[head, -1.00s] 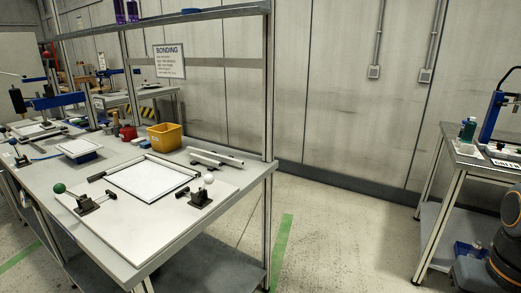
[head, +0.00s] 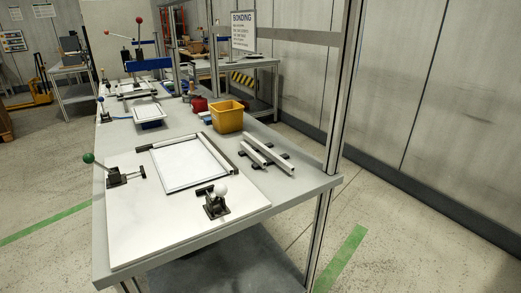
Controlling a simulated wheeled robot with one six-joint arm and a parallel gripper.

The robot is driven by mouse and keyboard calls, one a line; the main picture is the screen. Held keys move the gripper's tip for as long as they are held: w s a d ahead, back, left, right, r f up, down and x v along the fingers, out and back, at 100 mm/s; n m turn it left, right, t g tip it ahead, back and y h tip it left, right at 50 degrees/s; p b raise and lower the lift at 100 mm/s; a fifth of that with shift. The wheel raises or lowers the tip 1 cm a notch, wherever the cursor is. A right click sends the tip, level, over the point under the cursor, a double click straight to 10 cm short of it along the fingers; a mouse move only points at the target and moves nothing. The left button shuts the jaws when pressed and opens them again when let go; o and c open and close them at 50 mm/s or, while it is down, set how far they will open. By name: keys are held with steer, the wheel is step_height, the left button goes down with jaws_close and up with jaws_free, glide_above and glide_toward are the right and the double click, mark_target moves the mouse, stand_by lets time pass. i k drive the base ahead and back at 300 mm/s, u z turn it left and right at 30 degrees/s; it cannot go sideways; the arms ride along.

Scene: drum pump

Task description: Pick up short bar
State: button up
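Two light bars lie side by side on dark supports at the right side of the grey workbench (head: 318,184). The nearer, left one looks shorter, the short bar (head: 253,154). The longer bar (head: 270,153) lies close beside it, roughly parallel and apart from it. My gripper is not in view.
A yellow bin (head: 228,118) stands just behind the bars. Left of them, a white board carries a framed panel (head: 188,163), a green-knobbed clamp (head: 115,177) and a white-knobbed clamp (head: 216,204). An upright post (head: 340,100) rises at the bench's right edge. Floor right of the bench is clear.

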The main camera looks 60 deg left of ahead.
mark_target(252, 154)
steer(key=u, duration=0.5)
steer(key=i, duration=0.75)
steer(key=u, duration=1.45)
steer(key=i, duration=0.85)
steer(key=u, duration=0.15)
